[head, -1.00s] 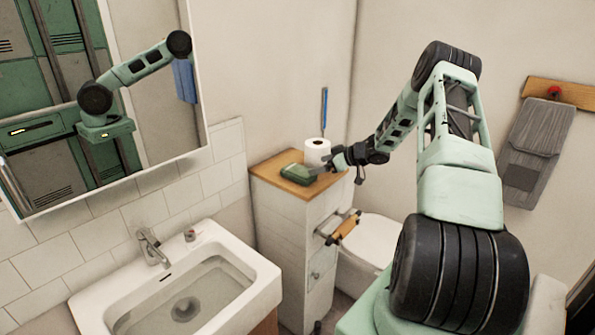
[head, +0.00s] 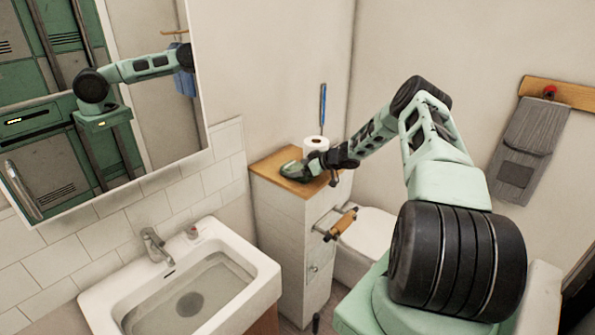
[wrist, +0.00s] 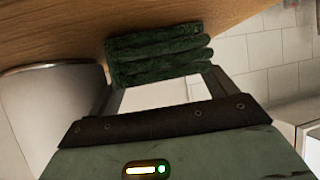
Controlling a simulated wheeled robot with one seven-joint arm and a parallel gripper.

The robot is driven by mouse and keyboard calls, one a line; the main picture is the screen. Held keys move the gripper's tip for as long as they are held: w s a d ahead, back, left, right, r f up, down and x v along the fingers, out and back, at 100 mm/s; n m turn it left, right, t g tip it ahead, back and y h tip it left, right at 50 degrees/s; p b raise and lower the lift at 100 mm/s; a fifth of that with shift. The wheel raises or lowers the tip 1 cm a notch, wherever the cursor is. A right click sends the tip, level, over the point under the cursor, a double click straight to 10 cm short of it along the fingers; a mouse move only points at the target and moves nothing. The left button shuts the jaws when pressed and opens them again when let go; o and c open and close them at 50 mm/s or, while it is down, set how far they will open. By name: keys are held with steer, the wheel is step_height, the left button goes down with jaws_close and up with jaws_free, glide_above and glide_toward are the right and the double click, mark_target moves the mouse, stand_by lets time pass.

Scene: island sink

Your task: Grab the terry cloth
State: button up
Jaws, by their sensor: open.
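The terry cloth (wrist: 155,52) is dark green, folded and ribbed. It lies on the wooden top of the cabinet, at the upper middle of the wrist view. My gripper (wrist: 162,80) is open, and its two fingertips reach the near edge of the cloth, one toward each end. I cannot tell whether they touch it. In the head view my gripper (head: 300,170) is low over the cabinet top, and the cloth is mostly hidden by it there.
The wooden cabinet top (head: 262,163) also carries a white paper roll (head: 316,143), close beside my gripper. A blue-handled thing (head: 322,104) stands behind. A toilet (head: 370,232) is to the right and a sink (head: 245,265) to the left. A grey towel (head: 530,135) hangs on the right wall.

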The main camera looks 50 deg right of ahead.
steer(key=c, duration=0.7)
steer(key=shift+r, duration=0.1)
